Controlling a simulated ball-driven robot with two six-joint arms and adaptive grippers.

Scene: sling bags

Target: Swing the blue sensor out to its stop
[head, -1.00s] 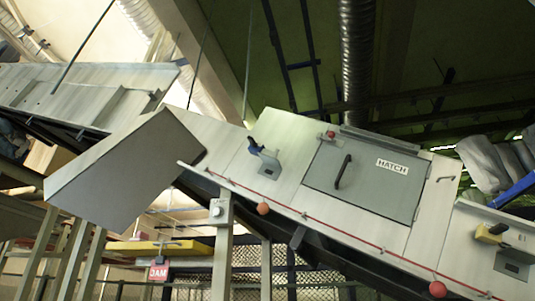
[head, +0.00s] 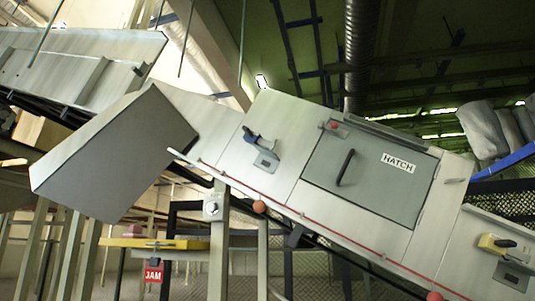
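The blue sensor (head: 250,133) sits on a small grey bracket on the sloping side panel of the conveyor, left of the hatch, in the head view. Its dark blue body points up and to the left. A grey plate (head: 266,161) is fixed to the panel just below it. A yellow sensor (head: 491,243) of similar build sits at the lower right. Neither of my grippers is in view.
The hatch (head: 372,174) has a black handle and a red knob (head: 333,125) above it. A red cord with orange balls (head: 260,207) runs along the lower edge. A large grey chute (head: 115,155) juts out at the left. Grey bags (head: 484,130) lie at the upper right.

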